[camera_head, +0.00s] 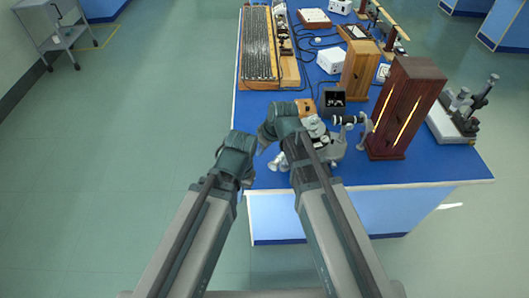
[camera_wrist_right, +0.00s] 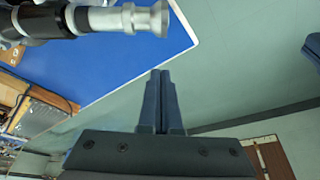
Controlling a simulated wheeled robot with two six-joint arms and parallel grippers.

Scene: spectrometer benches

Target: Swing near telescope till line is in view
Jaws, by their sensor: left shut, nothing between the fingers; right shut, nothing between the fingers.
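The near spectrometer (camera_head: 318,132) stands on the near end of the blue bench, partly hidden behind my right arm. A telescope tube with a silver eyepiece crosses the top left of the right wrist view (camera_wrist_right: 120,18); its eyepiece end is close to the bench edge. My right gripper (camera_wrist_right: 158,98) is shut and empty, pointing past the bench edge, apart from the eyepiece. In the head view my right gripper (camera_head: 262,148) is left of the spectrometer. My left gripper (camera_head: 247,181) is shut and empty, lower, off the bench's left edge. No spectral line is visible.
A dark wooden lamp housing (camera_head: 408,105) with glowing slits stands right of the spectrometer. A lighter wooden box (camera_head: 359,70), a white box (camera_head: 331,60) and a microscope-like instrument (camera_head: 466,110) are on the bench (camera_head: 400,172).

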